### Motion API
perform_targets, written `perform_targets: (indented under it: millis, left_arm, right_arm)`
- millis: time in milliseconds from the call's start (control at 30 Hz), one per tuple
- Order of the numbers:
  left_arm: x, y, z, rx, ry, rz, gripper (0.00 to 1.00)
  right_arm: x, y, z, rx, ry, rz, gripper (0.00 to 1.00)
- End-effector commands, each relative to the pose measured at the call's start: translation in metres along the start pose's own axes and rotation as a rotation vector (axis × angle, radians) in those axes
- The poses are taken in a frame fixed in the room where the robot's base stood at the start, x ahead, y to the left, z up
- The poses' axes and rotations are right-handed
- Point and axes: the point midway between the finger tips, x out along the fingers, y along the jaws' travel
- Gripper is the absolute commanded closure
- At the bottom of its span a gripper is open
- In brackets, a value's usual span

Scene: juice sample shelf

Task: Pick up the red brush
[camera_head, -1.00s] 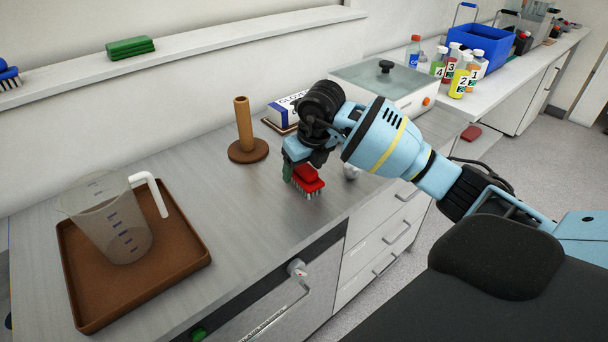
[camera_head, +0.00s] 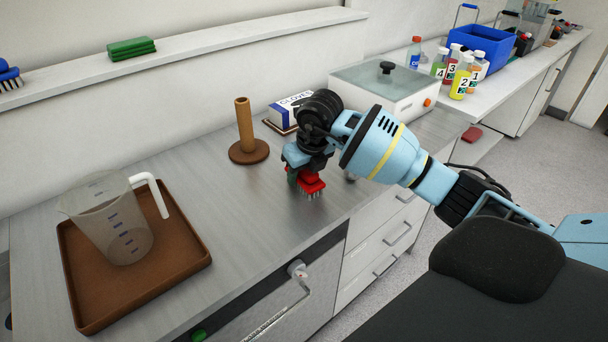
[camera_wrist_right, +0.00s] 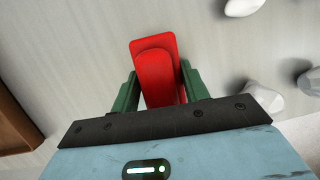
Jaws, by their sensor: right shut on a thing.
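The red brush (camera_head: 312,184) is at the front part of the counter in the head view, with its pale bristles facing down. It also shows in the right wrist view (camera_wrist_right: 153,62), its red back between two green fingers. My right gripper (camera_head: 300,174) points down over the brush and is shut on it. In the wrist view the fingers (camera_wrist_right: 157,88) sit on either side of the brush. Whether the bristles touch the counter is hard to tell. My left gripper is not in view.
A brown tray (camera_head: 185,262) with a measuring jug (camera_head: 108,222) stands at left. A brown peg stand (camera_head: 247,150), a glove box (camera_head: 284,112) and a grey-lidded appliance (camera_head: 385,90) stand behind. Bottles (camera_head: 462,80) and a blue crate (camera_head: 482,46) are farther right. The middle counter is clear.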

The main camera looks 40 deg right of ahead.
Motion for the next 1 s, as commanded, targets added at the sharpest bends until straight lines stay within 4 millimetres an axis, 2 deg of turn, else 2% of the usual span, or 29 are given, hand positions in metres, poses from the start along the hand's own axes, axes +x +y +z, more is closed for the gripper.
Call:
perform_targets:
  millis: [267,433,1000]
  left_arm:
    - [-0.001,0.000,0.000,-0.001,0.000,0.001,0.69]
    - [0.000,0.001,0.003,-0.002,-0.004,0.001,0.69]
    - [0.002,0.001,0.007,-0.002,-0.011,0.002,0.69]
  right_arm:
    - [-0.011,0.000,0.004,0.000,-0.004,0.000,0.79]
    - [-0.035,0.000,0.012,-0.001,-0.005,-0.001,0.79]
    - [-0.072,0.090,-0.074,-0.005,0.000,0.003,0.79]
